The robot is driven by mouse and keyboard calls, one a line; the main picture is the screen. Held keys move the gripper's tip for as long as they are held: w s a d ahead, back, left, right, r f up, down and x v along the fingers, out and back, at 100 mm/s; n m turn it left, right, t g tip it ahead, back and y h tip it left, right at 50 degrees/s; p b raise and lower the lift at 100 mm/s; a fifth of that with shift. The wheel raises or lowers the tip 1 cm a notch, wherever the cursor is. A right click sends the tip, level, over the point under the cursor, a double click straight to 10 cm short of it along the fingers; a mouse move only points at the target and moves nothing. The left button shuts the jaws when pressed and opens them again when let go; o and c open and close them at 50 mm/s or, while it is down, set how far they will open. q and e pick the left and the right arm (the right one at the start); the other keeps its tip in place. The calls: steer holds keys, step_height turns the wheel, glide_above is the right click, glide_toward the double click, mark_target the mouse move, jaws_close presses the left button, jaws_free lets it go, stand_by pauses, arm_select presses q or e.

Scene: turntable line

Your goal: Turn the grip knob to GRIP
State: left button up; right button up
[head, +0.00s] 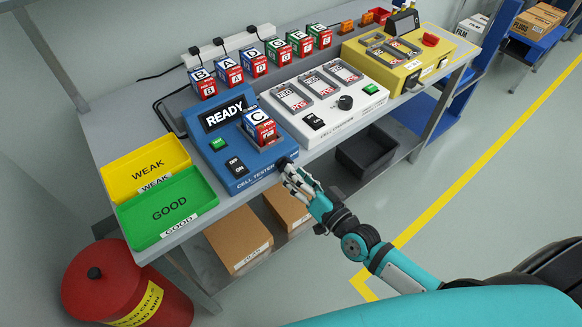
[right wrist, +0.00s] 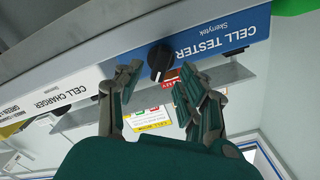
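A black knob (right wrist: 160,57) sits on the front edge of the blue CELL TESTER (right wrist: 215,45); no GRIP lettering is readable beside it. The tester also shows in the head view (head: 218,165), with its display reading READY and a C cell (head: 260,127) standing on it. My right gripper (head: 290,172) is at the tester's front right corner. In the right wrist view my right gripper (right wrist: 160,70) is open, one finger on each side of the knob. Gaps show between the fingers and the knob, and I cannot see contact. My left gripper is not in view.
A white cell charger (head: 320,118) with another black knob (head: 345,102) stands right of the tester. A yellow machine (head: 405,65) with a red knob (head: 430,39) is beyond it. Yellow WEAK (head: 120,180) and green GOOD (head: 140,232) trays lie left. Lettered cells line the back.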

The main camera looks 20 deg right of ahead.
mark_target(285, 166)
steer(key=shift+x, duration=1.35)
jaws_close()
